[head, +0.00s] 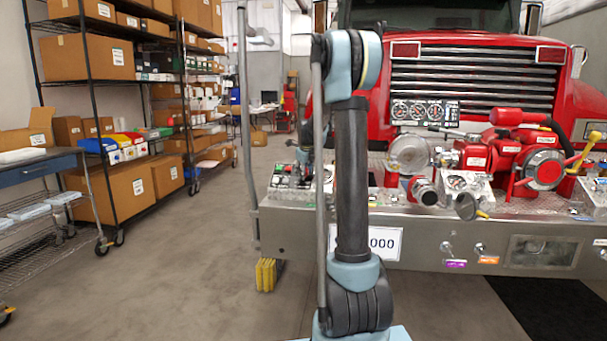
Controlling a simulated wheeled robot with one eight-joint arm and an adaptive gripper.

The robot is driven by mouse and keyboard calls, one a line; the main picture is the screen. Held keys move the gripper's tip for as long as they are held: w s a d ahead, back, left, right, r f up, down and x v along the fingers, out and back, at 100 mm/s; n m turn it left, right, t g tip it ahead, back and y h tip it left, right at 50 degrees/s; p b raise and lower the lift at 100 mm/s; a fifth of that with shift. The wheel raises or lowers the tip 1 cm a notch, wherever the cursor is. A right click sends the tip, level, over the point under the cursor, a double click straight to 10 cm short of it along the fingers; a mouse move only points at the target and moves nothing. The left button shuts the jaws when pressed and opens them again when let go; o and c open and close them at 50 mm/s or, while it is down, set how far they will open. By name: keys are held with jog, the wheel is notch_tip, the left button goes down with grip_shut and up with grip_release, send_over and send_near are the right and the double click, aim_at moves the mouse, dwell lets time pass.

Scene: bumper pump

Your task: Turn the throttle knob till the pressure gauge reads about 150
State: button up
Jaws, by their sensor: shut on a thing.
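The far end of my arm comes down to a small control panel (283,178) on the left part of the truck's bumper. My gripper (304,173) is small there and partly hidden behind my own arm. It is shut at the panel, on what looks like the throttle knob. The knob itself is hidden by the gripper and arm, so its angle cannot be told. A gauge panel (425,112) with several round dials stands above the bumper. Another dial panel (464,186) is lower right. The needles are too small to read, and which dial is the pressure gauge cannot be told.
The red fire truck (581,95) fills the right side. A red pump (512,160) with pipes, caps and a yellow-handled lever stands on the metal bumper (450,235). A grey upright pole (248,120) is left of my arm. Shelves with boxes (85,58) stand left; floor between is clear.

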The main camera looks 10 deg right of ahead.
jog(key=shift+w+a+r, duration=0.1)
dwell(0.3)
jog(key=o, duration=1.1)
jog(key=v, duration=1.1)
jog(key=shift+s+r, duration=0.3)
